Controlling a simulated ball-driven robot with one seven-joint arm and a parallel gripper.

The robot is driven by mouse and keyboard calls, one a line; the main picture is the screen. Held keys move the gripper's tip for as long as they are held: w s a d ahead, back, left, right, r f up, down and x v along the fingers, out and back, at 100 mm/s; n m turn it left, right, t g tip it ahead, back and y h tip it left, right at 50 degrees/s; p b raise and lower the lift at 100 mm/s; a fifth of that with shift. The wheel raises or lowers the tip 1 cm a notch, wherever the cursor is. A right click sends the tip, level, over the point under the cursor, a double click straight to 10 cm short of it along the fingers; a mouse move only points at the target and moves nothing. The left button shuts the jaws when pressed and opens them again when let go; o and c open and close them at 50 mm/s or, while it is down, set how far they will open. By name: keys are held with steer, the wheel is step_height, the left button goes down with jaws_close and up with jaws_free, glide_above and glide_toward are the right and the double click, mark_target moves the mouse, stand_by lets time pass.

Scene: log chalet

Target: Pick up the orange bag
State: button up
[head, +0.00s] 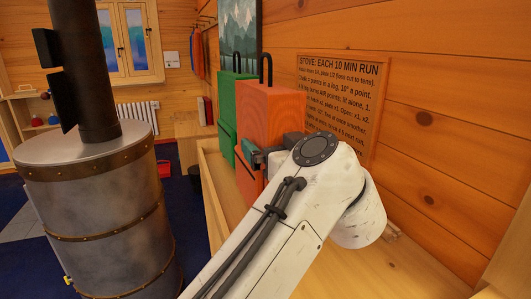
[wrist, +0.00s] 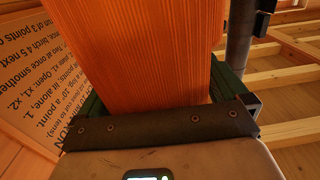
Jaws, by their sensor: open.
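The orange bag (head: 272,108) stands upright on the wooden bench by the wall, with a black loop handle on top. My gripper (head: 262,152) is at its near side, low on the bag, with a finger showing across its front face. In the wrist view the orange bag (wrist: 145,45) fills the middle, close to the palm. The open fingers of my gripper (wrist: 158,82) show at its left and right edges. I cannot tell whether they touch it. My wrist hides the bag's lower right part in the head view.
A green bag (head: 226,112) stands just behind and left of the orange one. A wall sign (head: 345,95) hangs at the right. A big metal stove (head: 95,205) with a black pipe stands at the left. The bench top (head: 345,275) is clear at the front.

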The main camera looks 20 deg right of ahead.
steer(key=c, duration=1.3)
steer(key=shift+c, duration=0.5)
steer(key=shift+r, duration=0.1)
